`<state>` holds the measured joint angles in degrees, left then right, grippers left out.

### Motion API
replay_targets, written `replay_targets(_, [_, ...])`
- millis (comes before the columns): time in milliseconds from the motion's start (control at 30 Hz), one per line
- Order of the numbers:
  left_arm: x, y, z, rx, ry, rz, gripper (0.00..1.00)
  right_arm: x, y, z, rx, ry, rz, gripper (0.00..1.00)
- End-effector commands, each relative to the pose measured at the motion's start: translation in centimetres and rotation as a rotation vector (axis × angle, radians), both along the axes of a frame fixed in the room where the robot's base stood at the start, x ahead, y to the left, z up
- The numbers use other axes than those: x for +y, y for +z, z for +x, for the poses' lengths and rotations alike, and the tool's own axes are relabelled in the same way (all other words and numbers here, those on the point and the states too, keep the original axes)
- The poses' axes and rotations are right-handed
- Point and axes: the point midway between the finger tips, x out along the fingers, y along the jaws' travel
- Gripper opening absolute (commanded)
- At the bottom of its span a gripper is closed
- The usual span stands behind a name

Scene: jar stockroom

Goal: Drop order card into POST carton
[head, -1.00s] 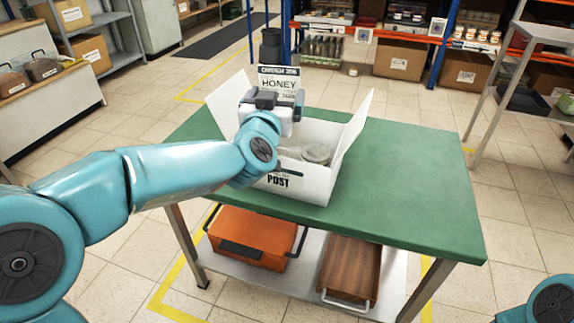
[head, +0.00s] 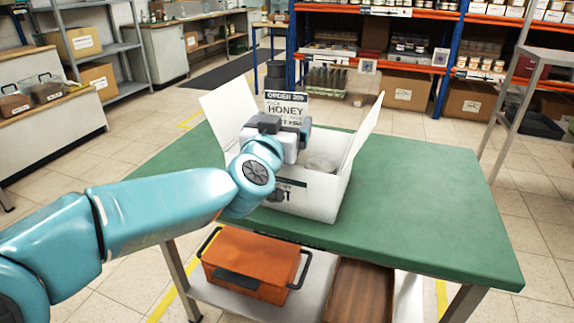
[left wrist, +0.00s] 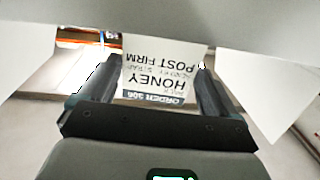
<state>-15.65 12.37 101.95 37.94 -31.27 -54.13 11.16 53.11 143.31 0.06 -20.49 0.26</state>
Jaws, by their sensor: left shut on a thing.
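The order card (head: 286,106) is white with a dark top band and the word HONEY. My left gripper (head: 280,124) is shut on the card's lower part and holds it upright above the carton. The card also shows upside down between the fingers in the left wrist view (left wrist: 158,72). The white POST carton (head: 318,198) stands on the green table with its side flaps spread open. A round pale lid (head: 320,164) shows inside it. My arm hides part of the carton's front and its lettering. My right gripper is not in view.
The green table (head: 430,205) is clear to the right of the carton. An orange toolbox (head: 252,262) and a brown wooden crate (head: 358,292) sit on the shelf below. Stocked racks stand behind.

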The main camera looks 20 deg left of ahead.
Motion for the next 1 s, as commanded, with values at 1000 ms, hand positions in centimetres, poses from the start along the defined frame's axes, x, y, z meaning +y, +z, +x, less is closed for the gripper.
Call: replay_targets(1000, [-0.7,0.5,-11.9,-0.002,-0.002,-0.002,1.00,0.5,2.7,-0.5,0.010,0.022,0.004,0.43])
